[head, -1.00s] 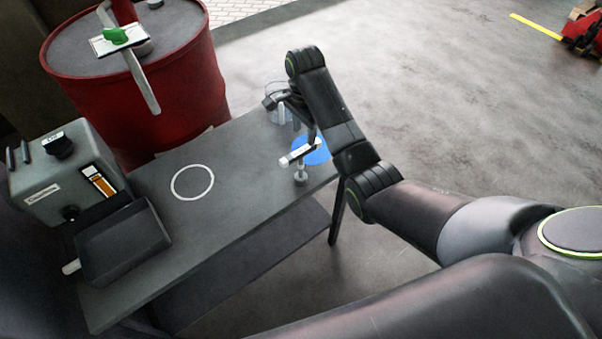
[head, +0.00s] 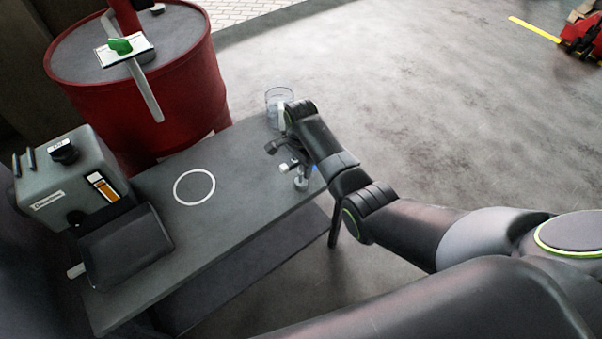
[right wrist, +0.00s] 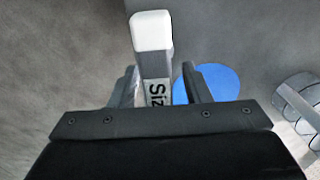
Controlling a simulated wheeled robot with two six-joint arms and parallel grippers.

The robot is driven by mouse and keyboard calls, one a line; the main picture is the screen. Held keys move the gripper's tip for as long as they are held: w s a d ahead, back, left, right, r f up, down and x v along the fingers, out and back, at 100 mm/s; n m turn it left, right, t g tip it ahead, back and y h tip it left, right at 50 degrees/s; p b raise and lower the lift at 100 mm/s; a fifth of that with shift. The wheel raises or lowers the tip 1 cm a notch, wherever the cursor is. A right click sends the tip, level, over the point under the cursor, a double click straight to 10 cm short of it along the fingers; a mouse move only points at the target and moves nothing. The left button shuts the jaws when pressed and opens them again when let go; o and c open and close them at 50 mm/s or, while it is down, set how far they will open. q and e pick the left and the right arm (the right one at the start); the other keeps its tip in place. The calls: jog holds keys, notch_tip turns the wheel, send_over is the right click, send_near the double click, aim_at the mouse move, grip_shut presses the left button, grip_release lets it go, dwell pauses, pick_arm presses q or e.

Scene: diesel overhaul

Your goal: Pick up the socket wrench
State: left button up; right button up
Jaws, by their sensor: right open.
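The socket wrench shows in the right wrist view as a grey handle (right wrist: 153,68) with a white end and a label reading "Siz". It lies between the two fingers of my open right gripper (right wrist: 160,85); I cannot tell whether they touch it. In the head view my right gripper (head: 289,158) is low over the right end of the bench, around the wrench. The wrench's white end (head: 284,168) and a round grey part (head: 301,184) show there; the arm hides the rest. My left gripper is not in view.
A blue disc (right wrist: 222,80) lies beside the wrench. A clear jar (head: 279,98) stands at the bench's far edge. The bench (head: 235,165) is bare around a white ring (head: 194,187). A dark tray (head: 126,250), a grey box (head: 62,185) and a red drum (head: 185,95) stand left.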

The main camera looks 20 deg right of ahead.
grip_shut()
jog(key=shift+r, duration=0.1)
dwell(0.3)
notch_tip(320, 180, up, 10)
jog(key=shift+b, duration=0.4)
jog(key=c, duration=0.7)
grip_release()
jog(key=shift+c, duration=0.2)
grip_shut()
